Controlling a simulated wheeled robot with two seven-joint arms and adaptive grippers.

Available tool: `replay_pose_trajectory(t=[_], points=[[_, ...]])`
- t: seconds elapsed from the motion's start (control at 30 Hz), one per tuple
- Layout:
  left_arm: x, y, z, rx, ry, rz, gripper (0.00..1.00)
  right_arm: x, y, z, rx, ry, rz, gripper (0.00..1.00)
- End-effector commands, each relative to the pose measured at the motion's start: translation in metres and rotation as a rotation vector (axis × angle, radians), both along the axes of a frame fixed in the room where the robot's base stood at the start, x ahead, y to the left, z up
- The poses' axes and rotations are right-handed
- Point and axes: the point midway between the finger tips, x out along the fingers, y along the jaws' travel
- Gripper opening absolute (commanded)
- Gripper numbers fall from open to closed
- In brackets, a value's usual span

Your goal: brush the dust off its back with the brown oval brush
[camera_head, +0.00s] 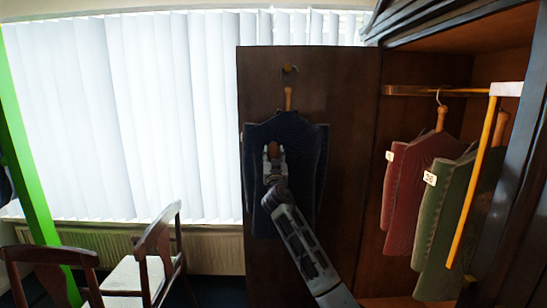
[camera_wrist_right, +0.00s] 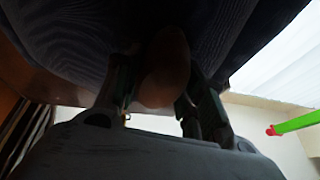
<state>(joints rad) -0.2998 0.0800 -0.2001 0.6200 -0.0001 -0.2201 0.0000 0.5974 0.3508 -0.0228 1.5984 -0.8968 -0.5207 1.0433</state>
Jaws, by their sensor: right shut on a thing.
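A dark blue quilted garment-like piece (camera_head: 285,205) hangs from a wooden hanger (camera_head: 288,97) on a hook on the dark door. My right gripper (camera_head: 273,157) is in front of its upper middle and is shut on the brown oval brush (camera_head: 272,149). In the right wrist view the brush (camera_wrist_right: 164,70) sits between the two fingers, with the ribbed dark blue cloth (camera_wrist_right: 75,40) close above and behind it. I cannot tell whether the brush touches the cloth. No dust can be made out. My left gripper is not in view.
An open wardrobe at right holds a red piece (camera_head: 410,195) and a green piece (camera_head: 440,225) on a rail (camera_head: 410,91). A yellow rod (camera_head: 473,185) slants in front. Wooden chairs (camera_head: 150,255) and a green pole (camera_head: 30,170) stand at left, before white blinds (camera_head: 120,110).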

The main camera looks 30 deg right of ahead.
Motion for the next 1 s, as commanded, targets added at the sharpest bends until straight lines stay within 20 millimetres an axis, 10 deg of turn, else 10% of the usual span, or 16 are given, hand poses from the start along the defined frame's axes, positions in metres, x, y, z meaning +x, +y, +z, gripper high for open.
replay_pose_trajectory(t=[1.0], points=[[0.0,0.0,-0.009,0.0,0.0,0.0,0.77,0.011,-0.006,0.0,0.0,0.0,-0.001,0.2]])
